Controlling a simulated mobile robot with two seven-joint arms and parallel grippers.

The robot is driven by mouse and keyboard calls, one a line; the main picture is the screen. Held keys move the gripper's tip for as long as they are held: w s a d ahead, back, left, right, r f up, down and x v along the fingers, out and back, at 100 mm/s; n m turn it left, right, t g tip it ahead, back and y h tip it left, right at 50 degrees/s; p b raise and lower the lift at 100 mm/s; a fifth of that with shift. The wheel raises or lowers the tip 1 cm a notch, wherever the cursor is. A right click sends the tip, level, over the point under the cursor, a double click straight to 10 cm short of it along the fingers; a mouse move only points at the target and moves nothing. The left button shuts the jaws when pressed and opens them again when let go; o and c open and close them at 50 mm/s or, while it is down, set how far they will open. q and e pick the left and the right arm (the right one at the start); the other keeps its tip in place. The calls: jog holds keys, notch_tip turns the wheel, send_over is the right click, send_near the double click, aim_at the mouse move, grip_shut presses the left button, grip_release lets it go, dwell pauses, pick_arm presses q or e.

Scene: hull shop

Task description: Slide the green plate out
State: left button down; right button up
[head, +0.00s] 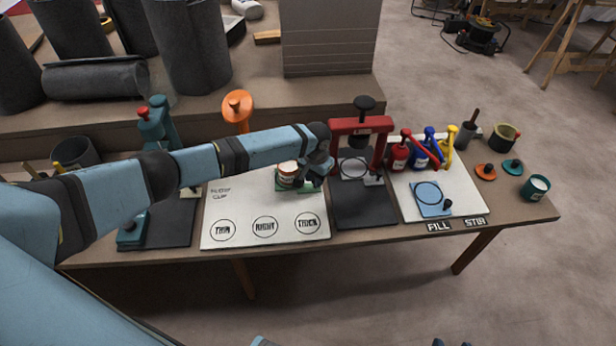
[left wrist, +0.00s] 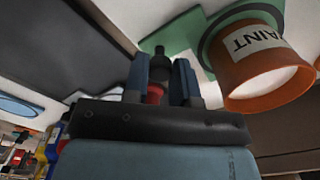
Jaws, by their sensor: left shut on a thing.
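The green plate (head: 313,187) lies at the right rear of the white flow cup board. It also shows in the left wrist view (left wrist: 182,36). An orange cup with a white PAINT label (head: 287,173) sits over the plate's ring, and shows large in the left wrist view (left wrist: 262,75). My left gripper (head: 318,172) is at the plate's right end, beside the cup. In the left wrist view its blue fingers (left wrist: 160,85) are shut on the plate's dark knob (left wrist: 158,64). Two dark tips at the head view's bottom edge may be my right gripper (head: 451,342); their state is unclear.
The white board (head: 240,233) has THIN, RIGHT and THICK circles. A red press (head: 361,125) stands on a dark mat (head: 365,214) just right of my left gripper. A blue plate (head: 432,208) lies farther right. An orange-topped stand (head: 238,105) is behind my left arm.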

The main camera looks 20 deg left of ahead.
pick_arm(q)
jog(key=shift+w+d+r, duration=0.1)
jog(key=shift+d, duration=0.05)
jog(key=c, duration=0.9)
grip_release()
jog(key=shift+w+d, duration=0.1)
jog(key=shift+c, duration=0.2)
pick_arm(e)
jog(key=shift+w+d, duration=0.1)
pick_arm(q)
jog(key=shift+r, duration=0.4)
notch_tip(320, 180, up, 13)
jog(key=p, duration=0.2)
pick_arm(e)
jog(key=shift+r, duration=0.35)
jog(key=shift+r, duration=0.15)
pick_arm(q)
jog(key=shift+f, duration=0.1)
